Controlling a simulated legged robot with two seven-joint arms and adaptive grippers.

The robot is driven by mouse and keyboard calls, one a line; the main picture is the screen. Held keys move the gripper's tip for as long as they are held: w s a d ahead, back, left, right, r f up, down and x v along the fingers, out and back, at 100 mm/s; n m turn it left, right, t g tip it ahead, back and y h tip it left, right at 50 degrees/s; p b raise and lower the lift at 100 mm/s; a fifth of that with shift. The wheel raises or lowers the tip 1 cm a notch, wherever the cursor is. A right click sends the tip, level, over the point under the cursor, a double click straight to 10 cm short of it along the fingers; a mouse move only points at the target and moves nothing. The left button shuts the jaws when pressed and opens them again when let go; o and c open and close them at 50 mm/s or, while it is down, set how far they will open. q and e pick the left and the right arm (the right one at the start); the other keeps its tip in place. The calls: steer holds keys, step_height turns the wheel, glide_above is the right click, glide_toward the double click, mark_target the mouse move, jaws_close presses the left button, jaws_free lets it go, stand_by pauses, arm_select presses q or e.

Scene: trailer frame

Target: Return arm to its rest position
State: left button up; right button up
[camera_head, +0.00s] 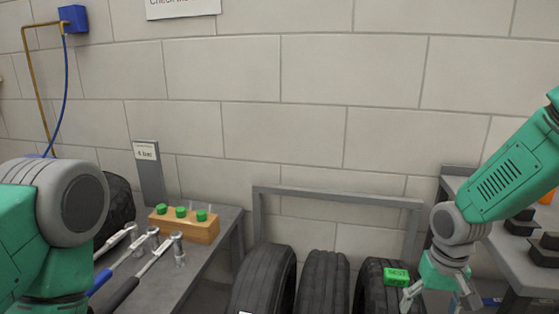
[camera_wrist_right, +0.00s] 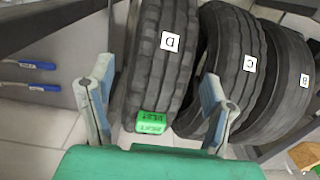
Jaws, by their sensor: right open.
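My right arm comes in from the right in the head view, bent downward. Its gripper (camera_head: 436,296) is low, just right of the rightmost tyre (camera_head: 375,290). In the right wrist view the two fingers of the gripper (camera_wrist_right: 157,70) are spread wide with nothing between them. A green labelled block (camera_head: 396,276) rests on the rightmost tyre. It also shows in the right wrist view (camera_wrist_right: 151,122), against the tyre marked D (camera_wrist_right: 164,62) and apart from both fingers. Only a large joint of my left arm shows at the left; its gripper is out of view.
Several tyres (camera_head: 322,280) stand in a grey rack (camera_head: 340,197). A left bench holds a wooden block (camera_head: 185,229) with green-capped parts, and wrenches (camera_head: 140,268). A grey table (camera_head: 520,258) with dark parts stands under my right arm. Blue-handled tools (camera_wrist_right: 38,87) lie beside the rack.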

steer(key=s+a+f+n, duration=0.1)
steer(key=s+a+f, duration=0.2)
steer(key=s+f, duration=1.2)
steer(key=s+f+n, duration=0.1)
steer(key=s+f, duration=0.2)
steer(key=s, duration=1)
steer(key=shift+s+d+n+t, duration=0.2)
steer(key=shift+d+n+t, duration=0.1)
steer(key=shift+d+n, duration=0.15)
